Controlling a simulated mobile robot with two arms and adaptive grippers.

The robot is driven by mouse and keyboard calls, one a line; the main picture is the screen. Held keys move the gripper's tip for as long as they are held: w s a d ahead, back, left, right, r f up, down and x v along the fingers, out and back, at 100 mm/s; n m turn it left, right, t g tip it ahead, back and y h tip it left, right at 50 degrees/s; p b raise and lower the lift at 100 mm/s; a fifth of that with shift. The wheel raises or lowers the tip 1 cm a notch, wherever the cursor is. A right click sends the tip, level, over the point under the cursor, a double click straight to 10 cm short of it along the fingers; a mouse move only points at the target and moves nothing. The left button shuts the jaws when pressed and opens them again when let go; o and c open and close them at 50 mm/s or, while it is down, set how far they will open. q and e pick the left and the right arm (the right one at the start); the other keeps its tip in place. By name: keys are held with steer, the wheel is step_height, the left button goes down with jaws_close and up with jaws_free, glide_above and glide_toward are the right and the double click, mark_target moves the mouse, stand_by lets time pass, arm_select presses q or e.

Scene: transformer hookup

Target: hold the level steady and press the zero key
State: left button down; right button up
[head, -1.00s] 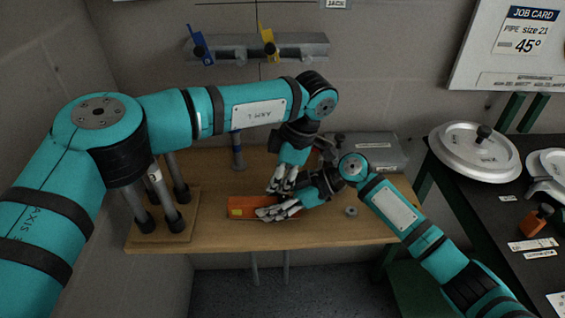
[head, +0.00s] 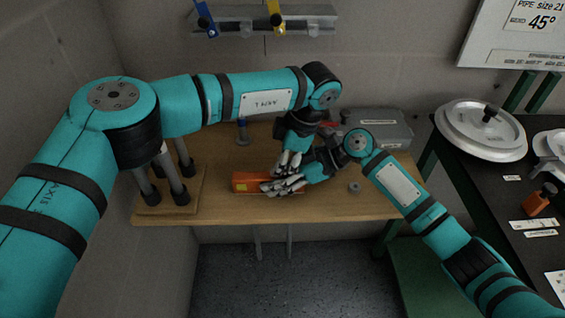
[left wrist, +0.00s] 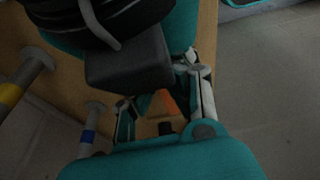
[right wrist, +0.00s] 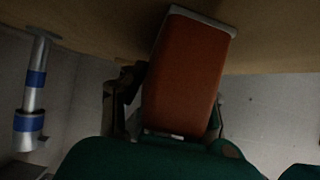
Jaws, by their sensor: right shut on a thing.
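The orange level (head: 247,182) lies along the wooden table near its front edge, with a small yellow mark at its left part. My right gripper (head: 272,188) is shut on the level from the front right, and the right wrist view shows the orange body (right wrist: 188,75) between its fingers. My left gripper (head: 285,172) points down just behind and above the level, close to the right gripper. In the left wrist view its fingers (left wrist: 160,100) stand apart, with a bit of orange seen beyond. The zero key cannot be made out; the grippers hide the level's right part.
A wooden base (head: 185,200) with dark-footed posts stands at the table's left. A grey case (head: 380,128) is at the back right, and a small grey ring (head: 355,187) lies right of the grippers. A dark side table (head: 500,190) holds white lids.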

arm_select(q)
steer(key=shift+d+f, duration=0.1)
steer(key=shift+f, duration=0.1)
arm_select(e)
steer(key=shift+r, duration=0.1)
steer(key=shift+w, duration=0.1)
arm_select(q)
steer(key=a+v, duration=0.1)
steer(key=v, duration=1.3)
steer(key=shift+a+r, duration=0.2)
steer(key=shift+r, duration=0.1)
arm_select(e)
steer(key=o, duration=0.9)
steer(key=shift+o, duration=0.2)
